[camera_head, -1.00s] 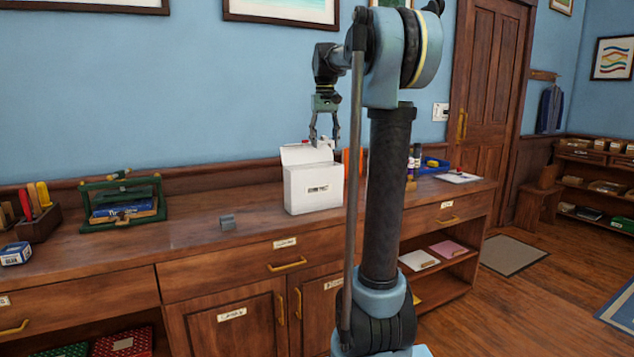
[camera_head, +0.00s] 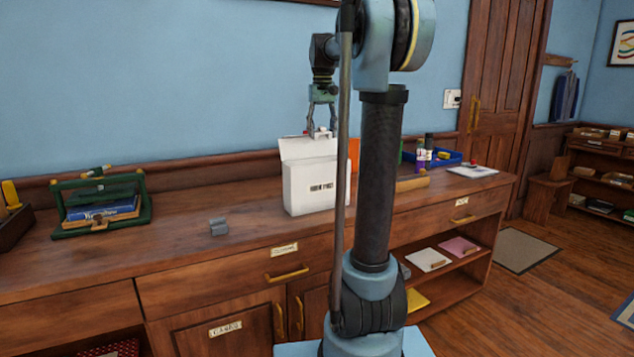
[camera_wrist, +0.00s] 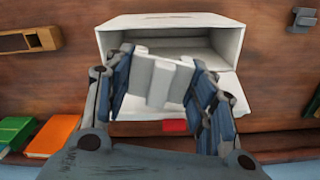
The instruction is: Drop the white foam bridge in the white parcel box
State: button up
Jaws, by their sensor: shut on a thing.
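The white parcel box (camera_head: 316,188) stands on the wooden counter with its flap raised at the back and its top open. The wrist view shows its empty-looking interior and rim (camera_wrist: 170,22). My gripper (camera_head: 321,131) is above the box opening in the head view, pointing down. In the wrist view my gripper (camera_wrist: 160,90) is shut on the white foam bridge (camera_wrist: 158,80), a ridged white piece held between the fingers. The bridge overlaps the box opening in that view. In the head view the bridge is mostly hidden by the fingers.
A green frame holding a blue book (camera_head: 103,209) is farther left. A blue tray (camera_head: 447,160) and dark bottles (camera_head: 428,147) stand to the right. The counter front between is clear.

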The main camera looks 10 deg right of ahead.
jog(key=shift+d+f, duration=0.1)
jog(key=shift+f, duration=1.8)
jog(key=o, duration=0.8)
jog(key=shift+r, duration=0.1)
notch_tip(320, 180, up, 12)
jog(key=shift+f, duration=0.1)
jog(key=s+f+t, duration=0.1)
jog(key=s+f, duration=1.6)
jog(key=f, duration=0.3)
jog(key=s+f+t, duration=0.1)
jog(key=s+f, duration=1.7)
jog(key=f, duration=0.2)
jog(key=shift+f, duration=0.25)
